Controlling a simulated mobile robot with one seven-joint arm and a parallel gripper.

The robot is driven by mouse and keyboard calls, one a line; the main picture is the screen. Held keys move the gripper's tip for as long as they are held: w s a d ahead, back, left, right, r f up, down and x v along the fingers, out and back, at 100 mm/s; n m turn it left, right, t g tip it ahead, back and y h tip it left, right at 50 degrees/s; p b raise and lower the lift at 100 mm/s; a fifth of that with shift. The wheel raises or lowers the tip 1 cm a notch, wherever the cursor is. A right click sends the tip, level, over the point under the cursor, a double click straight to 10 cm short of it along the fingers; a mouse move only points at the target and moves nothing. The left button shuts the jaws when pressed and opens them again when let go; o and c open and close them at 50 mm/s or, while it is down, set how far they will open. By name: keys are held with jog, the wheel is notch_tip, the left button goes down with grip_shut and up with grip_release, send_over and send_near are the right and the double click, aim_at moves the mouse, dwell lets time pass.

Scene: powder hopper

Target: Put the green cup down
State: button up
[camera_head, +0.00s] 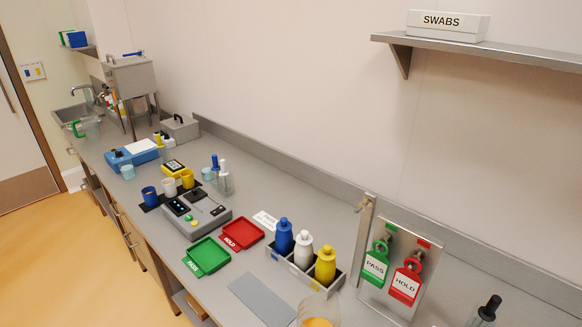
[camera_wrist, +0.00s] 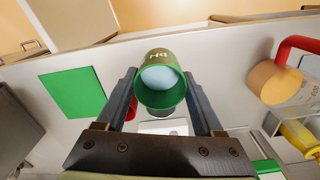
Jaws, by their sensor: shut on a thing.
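The green cup (camera_wrist: 160,94) is between the two fingers of my gripper (camera_wrist: 160,75) in the wrist view. My gripper is shut on its sides. The cup carries a pale "pH" mark that appears upside down, and its inside shows a pale blue surface. The cup's underside and what lies directly below it are hidden. Neither my gripper nor this cup shows in the head view. A flat green rectangle (camera_wrist: 73,92) lies on the counter to the left of the cup in the wrist view, apart from it.
A clear jug with a red handle (camera_wrist: 297,46) and orange contents stands right of the cup. In the head view, green (camera_head: 206,257) and red (camera_head: 241,234) trays, a bottle rack (camera_head: 330,286) and a grey plate (camera_head: 262,299) occupy the counter (camera_head: 290,204).

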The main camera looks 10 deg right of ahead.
jog(key=w+a+f+n+b, duration=0.2)
jog(key=a+n, duration=0.4)
jog(key=a, duration=0.4)
jog(key=w+a+f+n+b, duration=0.2)
jog(key=w+a+f+n, duration=0.2)
jog(key=a, duration=0.6)
jog(key=w+n, duration=0.1)
jog(key=n, duration=0.1)
jog(key=shift+n, duration=0.3)
jog(key=shift+d+r, duration=0.1)
jog(key=shift+r, duration=0.05)
